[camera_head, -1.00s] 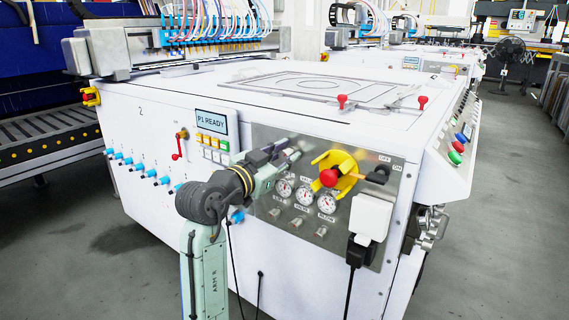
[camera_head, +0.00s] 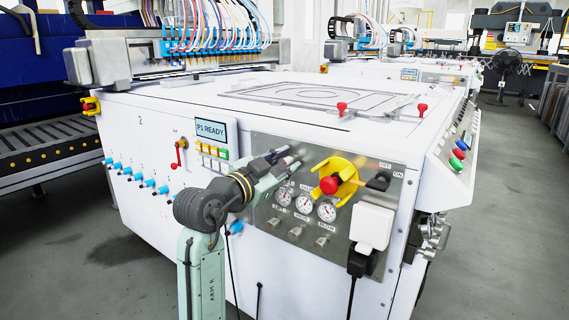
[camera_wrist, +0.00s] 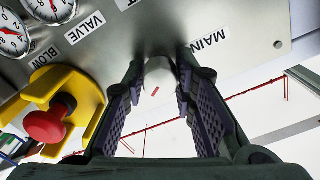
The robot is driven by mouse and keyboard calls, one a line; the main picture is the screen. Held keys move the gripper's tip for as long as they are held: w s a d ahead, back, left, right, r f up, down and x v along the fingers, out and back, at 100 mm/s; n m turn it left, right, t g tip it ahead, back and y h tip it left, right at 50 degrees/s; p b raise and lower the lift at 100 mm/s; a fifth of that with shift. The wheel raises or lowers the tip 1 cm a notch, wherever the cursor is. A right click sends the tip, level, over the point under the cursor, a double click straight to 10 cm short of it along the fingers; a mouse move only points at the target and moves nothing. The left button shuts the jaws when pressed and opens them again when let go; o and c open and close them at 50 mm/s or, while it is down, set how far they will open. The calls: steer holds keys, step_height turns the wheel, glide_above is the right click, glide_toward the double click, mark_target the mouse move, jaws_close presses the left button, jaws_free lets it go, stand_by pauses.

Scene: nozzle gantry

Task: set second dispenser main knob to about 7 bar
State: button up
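The control panel (camera_head: 255,212) is on the front of the white machine marked 2. My gripper (camera_head: 290,158) is at the panel's upper left. In the wrist view, my gripper's fingers (camera_wrist: 160,85) are spread on either side of a metal knob (camera_wrist: 158,73) beside the MAIN label (camera_wrist: 207,39). A gap seems to show between finger and knob on each side. The VALVE gauge (camera_wrist: 57,8) and BLOW gauge (camera_wrist: 12,35) show there.
A red emergency button (camera_wrist: 45,122) in a yellow guard (camera_wrist: 83,90) stands close to my gripper. Small metal knobs (camera_head: 297,232) sit below the gauges.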

steer(key=o, duration=0.4)
steer(key=v, duration=1.2)
